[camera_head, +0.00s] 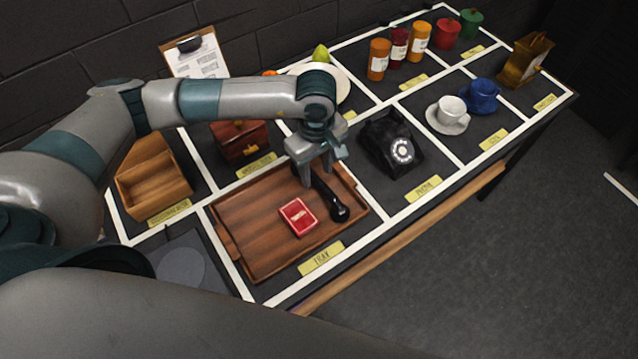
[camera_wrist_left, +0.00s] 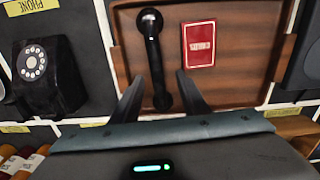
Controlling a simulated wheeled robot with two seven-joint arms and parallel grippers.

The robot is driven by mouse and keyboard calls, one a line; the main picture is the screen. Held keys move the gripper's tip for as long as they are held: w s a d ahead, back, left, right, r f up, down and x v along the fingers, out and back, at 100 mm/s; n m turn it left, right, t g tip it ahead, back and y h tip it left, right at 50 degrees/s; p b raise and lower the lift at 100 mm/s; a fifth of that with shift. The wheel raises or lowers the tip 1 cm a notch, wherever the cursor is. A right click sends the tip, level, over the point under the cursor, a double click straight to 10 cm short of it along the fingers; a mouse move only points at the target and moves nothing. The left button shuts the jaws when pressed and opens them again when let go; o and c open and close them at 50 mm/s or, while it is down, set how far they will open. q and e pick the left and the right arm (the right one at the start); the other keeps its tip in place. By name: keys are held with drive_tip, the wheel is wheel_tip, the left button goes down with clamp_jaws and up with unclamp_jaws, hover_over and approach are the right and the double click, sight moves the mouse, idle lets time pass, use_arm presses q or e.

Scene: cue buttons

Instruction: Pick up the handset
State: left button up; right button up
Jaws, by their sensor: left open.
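The black handset (camera_head: 327,193) lies on the wooden tray (camera_head: 252,261), to the right of a red card box. In the left wrist view the handset (camera_wrist_left: 152,50) runs lengthwise between the two fingers of my left gripper (camera_wrist_left: 165,88). My left gripper (camera_head: 318,178) is open over the handset's far end, which it partly hides in the head view. I cannot tell whether the fingers touch it. The black phone (camera_head: 391,143) with a white dial stands in the section right of the tray. My right gripper is not in view.
The red box (camera_head: 298,216) lies on the tray close to the handset. A wooden organizer (camera_head: 152,180) and a brown box (camera_head: 239,139) stand behind and left. A white cup (camera_head: 451,108), a blue cup (camera_head: 483,95) and several jars stand farther right.

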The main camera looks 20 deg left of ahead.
sight(319, 180)
use_arm(q)
drive_tip(key=shift+w+d+f+p, duration=0.1)
drive_tip(key=shift+f+p, duration=0.65)
drive_tip(key=shift+p, duration=0.2)
wheel_tip(319, 180, down, 3)
drive_tip(key=shift+d+r+p, duration=0.1)
drive_tip(key=shift+p, duration=0.7)
drive_tip(key=shift+f, duration=0.45)
drive_tip(key=shift+w, duration=0.1)
clamp_jaws()
drive_tip(key=shift+r, duration=0.15)
